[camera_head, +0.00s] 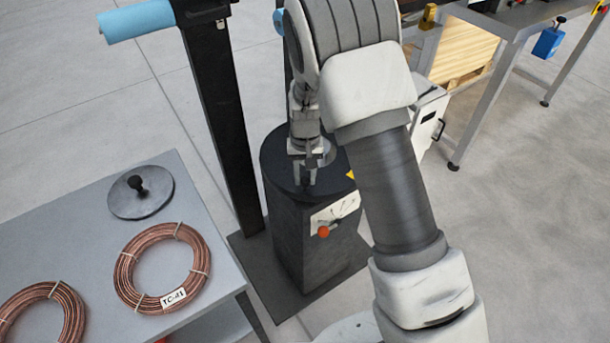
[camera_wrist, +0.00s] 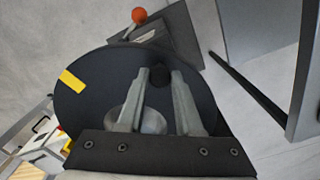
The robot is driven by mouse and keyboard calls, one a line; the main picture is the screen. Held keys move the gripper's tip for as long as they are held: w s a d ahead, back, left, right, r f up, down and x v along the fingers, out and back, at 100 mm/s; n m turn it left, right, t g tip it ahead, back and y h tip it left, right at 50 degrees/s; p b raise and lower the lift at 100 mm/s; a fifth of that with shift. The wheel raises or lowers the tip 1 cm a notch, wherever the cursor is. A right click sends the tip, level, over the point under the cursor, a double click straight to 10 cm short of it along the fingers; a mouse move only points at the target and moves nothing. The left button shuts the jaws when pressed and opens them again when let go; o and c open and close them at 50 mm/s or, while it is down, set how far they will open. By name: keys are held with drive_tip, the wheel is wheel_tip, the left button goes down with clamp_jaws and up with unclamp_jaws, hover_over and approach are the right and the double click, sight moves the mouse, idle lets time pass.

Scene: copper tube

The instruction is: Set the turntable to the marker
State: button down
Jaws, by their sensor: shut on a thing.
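The turntable (camera_head: 275,160) is a dark round disc on top of a dark pedestal; it also fills much of the wrist view (camera_wrist: 95,105). A yellow patch (camera_wrist: 72,80) lies near the disc's rim, at left in the wrist view. It shows partly beside my arm in the head view (camera_head: 351,174). An orange ball (camera_head: 323,231) is on the pedestal's front; it is beyond the disc's rim in the wrist view (camera_wrist: 139,15). My gripper (camera_head: 305,181) is over the disc, its fingers shut on a small black knob (camera_wrist: 160,76). A pale round hub (camera_wrist: 150,121) is partly hidden behind the fingers.
A dark upright post (camera_head: 222,120) with a blue roll (camera_head: 137,20) stands left of the pedestal. A grey table (camera_head: 85,215) holds copper coils (camera_head: 127,270) and a grey lid-like disc (camera_head: 141,195). A metal-framed bench (camera_head: 495,75) is at upper right. Floor at right is clear.

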drive_tip(key=shift+d, duration=0.1)
drive_tip(key=shift+d+n+b, duration=0.35)
drive_tip(key=shift+d+n, duration=0.25)
drive_tip(key=shift+d, duration=0.1)
drive_tip(key=d+n, duration=0.2)
drive_tip(key=d+n+b, duration=0.1)
drive_tip(key=d+n, duration=0.1)
drive_tip(key=d, duration=0.1)
drive_tip(key=w+d+n, duration=0.1)
drive_tip(key=d, duration=0.1)
drive_tip(key=shift+d+n, duration=0.2)
drive_tip(key=shift+n, duration=0.2)
drive_tip(key=w+d+n, duration=0.4)
drive_tip(key=d+n, duration=0.1)
drive_tip(key=shift+p, duration=0.35)
drive_tip(key=shift+w+d+n+p, duration=0.2)
drive_tip(key=shift+w+d+n, duration=0.25)
drive_tip(key=shift+w+n, duration=0.3)
drive_tip(key=shift+w+d+n+p, duration=0.15)
drive_tip(key=shift+w+d+n, duration=0.25)
drive_tip(key=shift+w+n, duration=0.35)
drive_tip(key=c, duration=0.6)
unclamp_jaws()
